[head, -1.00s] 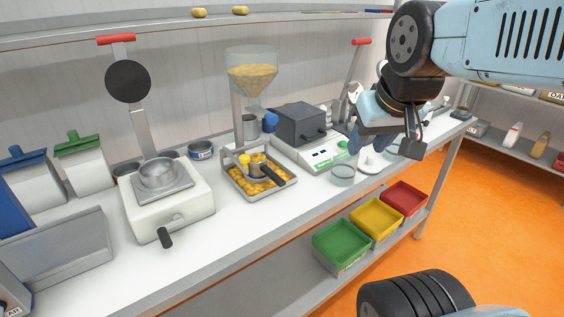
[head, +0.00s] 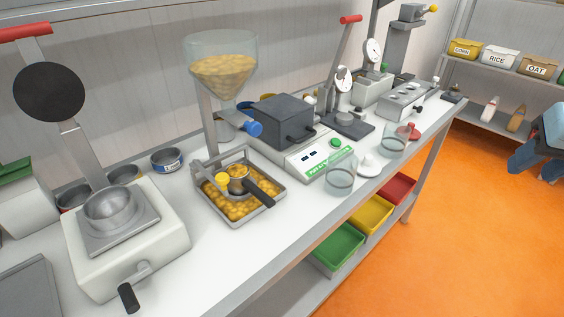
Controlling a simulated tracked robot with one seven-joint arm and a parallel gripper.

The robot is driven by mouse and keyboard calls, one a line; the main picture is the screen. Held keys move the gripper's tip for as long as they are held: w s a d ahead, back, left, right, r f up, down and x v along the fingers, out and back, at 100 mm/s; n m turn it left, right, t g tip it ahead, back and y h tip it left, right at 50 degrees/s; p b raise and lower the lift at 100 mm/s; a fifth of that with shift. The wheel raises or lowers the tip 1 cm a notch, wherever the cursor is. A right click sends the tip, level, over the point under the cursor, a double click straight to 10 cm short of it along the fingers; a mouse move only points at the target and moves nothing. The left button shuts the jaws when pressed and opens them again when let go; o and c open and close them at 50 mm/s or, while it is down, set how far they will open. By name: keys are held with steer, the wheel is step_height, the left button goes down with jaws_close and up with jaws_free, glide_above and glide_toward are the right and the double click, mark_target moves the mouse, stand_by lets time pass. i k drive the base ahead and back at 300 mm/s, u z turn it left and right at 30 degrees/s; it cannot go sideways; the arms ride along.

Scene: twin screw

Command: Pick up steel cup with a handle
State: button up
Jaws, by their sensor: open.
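A small cup with a dark handle (head: 240,181) stands in a metal tray (head: 277,197) of yellow kernels, under the spout of a clear hopper. The cup's lower part is partly hidden by kernels. My gripper (head: 536,163) is only partly in view at the far right edge, over the orange floor. Its blue finger parts look apart and nothing shows between them. It is well away from the cup and the bench.
The kernel-filled hopper (head: 223,75) stands above the tray. A white machine with a steel bowl (head: 114,209) is at left; a scale with a dark box (head: 282,121) is at right. Glass dishes (head: 340,181) sit near the front edge. Coloured bins (head: 337,246) are below.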

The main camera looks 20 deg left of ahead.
mark_target(240, 184)
steer(key=u, duration=0.7)
steer(key=i, duration=0.1)
steer(key=z, duration=1.45)
steer(key=k, duration=2.05)
steer(key=u, duration=1.55)
steer(key=i, duration=1)
